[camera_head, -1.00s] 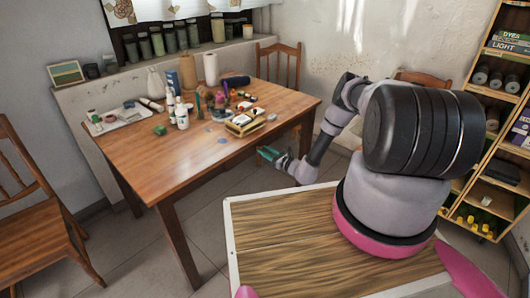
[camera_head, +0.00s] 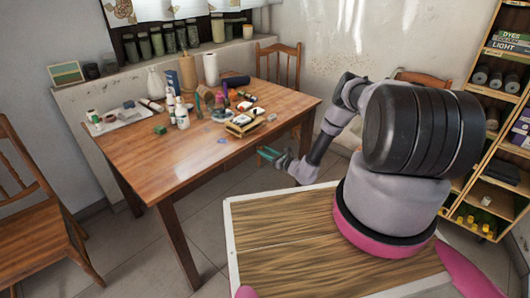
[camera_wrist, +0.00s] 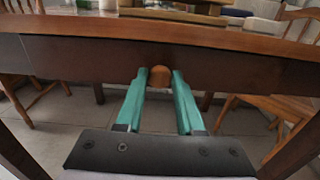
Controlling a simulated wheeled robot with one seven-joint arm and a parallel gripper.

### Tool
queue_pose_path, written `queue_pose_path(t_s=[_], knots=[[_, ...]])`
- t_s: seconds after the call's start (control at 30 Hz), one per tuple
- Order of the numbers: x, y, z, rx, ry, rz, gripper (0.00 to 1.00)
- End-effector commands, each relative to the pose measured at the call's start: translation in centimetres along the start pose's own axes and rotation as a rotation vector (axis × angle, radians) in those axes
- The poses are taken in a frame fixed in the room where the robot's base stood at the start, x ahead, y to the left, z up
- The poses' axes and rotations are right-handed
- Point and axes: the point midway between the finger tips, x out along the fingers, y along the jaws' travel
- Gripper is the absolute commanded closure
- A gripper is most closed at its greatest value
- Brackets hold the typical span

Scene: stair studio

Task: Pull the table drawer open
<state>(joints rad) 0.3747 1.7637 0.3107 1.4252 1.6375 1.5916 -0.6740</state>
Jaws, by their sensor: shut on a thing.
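The wooden table (camera_head: 135,155) stands left of my arm in the head view. In the wrist view the dark drawer front (camera_wrist: 225,68) runs across under the orange-brown tabletop edge (camera_wrist: 60,28). A small round wooden knob (camera_wrist: 160,75) sticks out from its middle. My gripper (camera_wrist: 159,80) has green fingers, one on each side of the knob, and is shut on it. In the head view my gripper (camera_head: 268,153) is at the table's near right side, below the top. The knob is hidden there. I see no clear gap showing the drawer pulled out.
Bottles, paints and a small wooden box (camera_head: 245,122) crowd the tabletop. A wooden chair (camera_head: 35,205) stands at the left and another chair (camera_head: 278,65) behind the table. A shelf unit (camera_head: 497,110) is at the right. Tiled floor (camera_head: 215,215) is free beside the table.

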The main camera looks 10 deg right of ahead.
Motion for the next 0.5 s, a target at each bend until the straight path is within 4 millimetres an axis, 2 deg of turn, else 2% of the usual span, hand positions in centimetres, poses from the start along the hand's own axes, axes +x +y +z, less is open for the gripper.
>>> queue_pose_path(t_s=[0.33,0.5], knots=[[-0.1,0.0,0.0,0.0,0.001,-0.001,1.0],[-1.3,-0.1,-0.1,0.002,0.001,-0.003,1.0]])
